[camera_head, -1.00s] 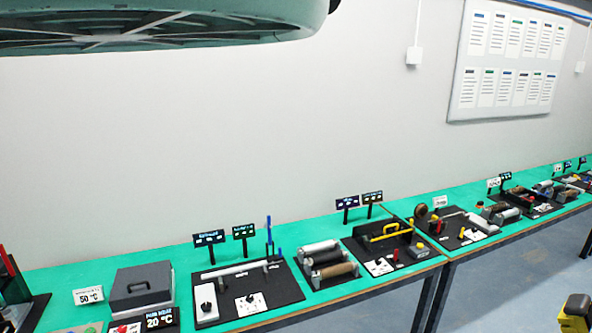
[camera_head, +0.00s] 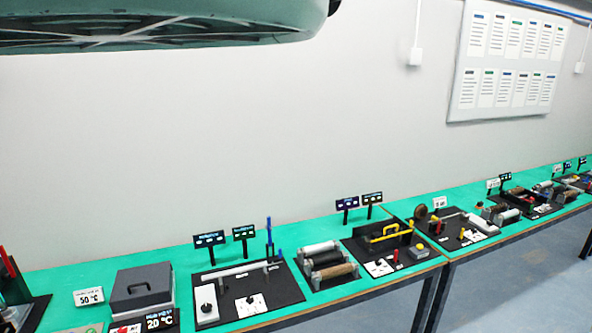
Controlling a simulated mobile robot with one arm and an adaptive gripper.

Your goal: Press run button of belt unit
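Several small units stand in a row on a green bench top (camera_head: 110,265). A unit with pale and brown rollers (camera_head: 333,271) sits near the middle; I cannot tell whether it is the belt unit. Right of it is a black-based unit with a yellow handle bar (camera_head: 390,232), a white plate and a small box with a yellow top (camera_head: 419,249). More roller units (camera_head: 503,216) stand farther right. No button can be read as the run button at this size. My gripper is not in view.
A dark lidded box (camera_head: 143,287) and a black board with a white switch box (camera_head: 206,303) stand at the left. Small black signs (camera_head: 209,239) rise behind the units. Open floor (camera_head: 520,285) lies right of the bench. A large greenish shape hangs at the top left.

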